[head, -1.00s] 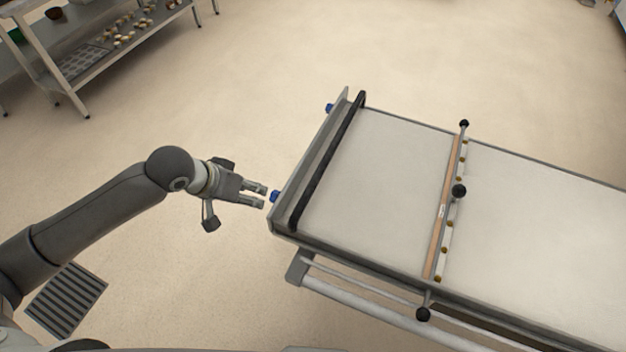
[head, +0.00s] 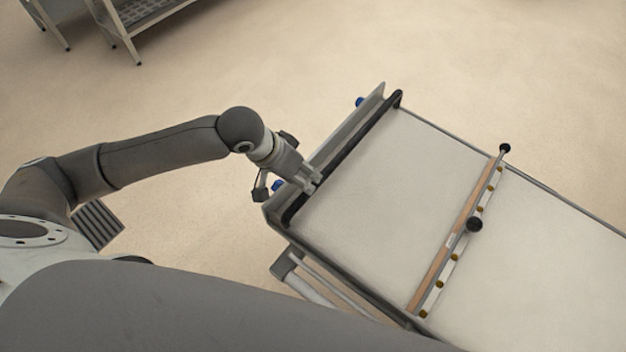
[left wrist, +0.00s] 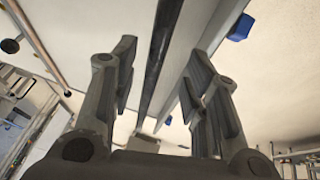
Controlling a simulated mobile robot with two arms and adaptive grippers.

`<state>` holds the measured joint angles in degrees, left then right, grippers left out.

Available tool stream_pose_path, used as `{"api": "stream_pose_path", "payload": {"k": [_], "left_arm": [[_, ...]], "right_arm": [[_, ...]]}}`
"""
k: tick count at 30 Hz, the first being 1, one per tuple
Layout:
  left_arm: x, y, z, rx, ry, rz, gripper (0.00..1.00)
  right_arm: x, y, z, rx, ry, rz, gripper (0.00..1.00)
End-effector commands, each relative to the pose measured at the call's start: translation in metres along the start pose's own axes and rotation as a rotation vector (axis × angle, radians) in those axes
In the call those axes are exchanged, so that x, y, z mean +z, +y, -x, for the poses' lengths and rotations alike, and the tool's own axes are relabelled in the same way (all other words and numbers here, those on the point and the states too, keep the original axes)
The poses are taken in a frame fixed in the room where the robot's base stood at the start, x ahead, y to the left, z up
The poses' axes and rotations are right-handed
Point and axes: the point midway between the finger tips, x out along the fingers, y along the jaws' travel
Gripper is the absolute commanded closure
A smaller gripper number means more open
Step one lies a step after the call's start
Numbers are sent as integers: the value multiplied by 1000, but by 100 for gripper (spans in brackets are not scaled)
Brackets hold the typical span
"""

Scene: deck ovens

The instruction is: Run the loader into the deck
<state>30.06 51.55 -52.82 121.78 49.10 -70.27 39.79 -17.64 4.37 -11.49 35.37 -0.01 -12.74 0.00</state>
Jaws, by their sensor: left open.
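The loader (head: 400,170) is a long bed with a cream belt and grey frame, lying slantwise from centre to lower right in the head view. A dark handle bar (head: 365,135) runs along its near-left end beside a raised grey end plate (head: 345,128). My left gripper (head: 314,184) is over that end plate, its tips at the bar. In the left wrist view my open left gripper (left wrist: 160,58) has the dark bar (left wrist: 157,55) running between its two fingers; I cannot tell whether they touch it. The deck and my right gripper are not in view.
A crosspiece with a wooden strip (head: 440,262) and black knobs spans the belt. Blue knobs (head: 360,102) stick out behind the end plate. A metal rack (head: 135,20) stands at the upper left. Open floor (head: 270,60) lies between rack and loader.

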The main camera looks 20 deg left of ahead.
Motion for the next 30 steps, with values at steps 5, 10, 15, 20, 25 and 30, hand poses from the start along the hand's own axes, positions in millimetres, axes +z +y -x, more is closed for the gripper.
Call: {"api": "stream_pose_path", "payload": {"k": [5,10,15,20,25,30], "left_arm": [[0,1,-34,1,-1,-1,58],[0,0,-52,0,1,-1,58],[0,1,-58,1,1,-2,58],[0,0,-58,0,1,-2,58],[0,0,-58,0,2,-2,73],[0,0,-58,0,1,-2,95]], "right_arm": [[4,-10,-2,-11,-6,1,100],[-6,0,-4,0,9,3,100],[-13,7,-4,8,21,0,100],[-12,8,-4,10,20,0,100],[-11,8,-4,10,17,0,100],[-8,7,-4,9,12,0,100]]}}
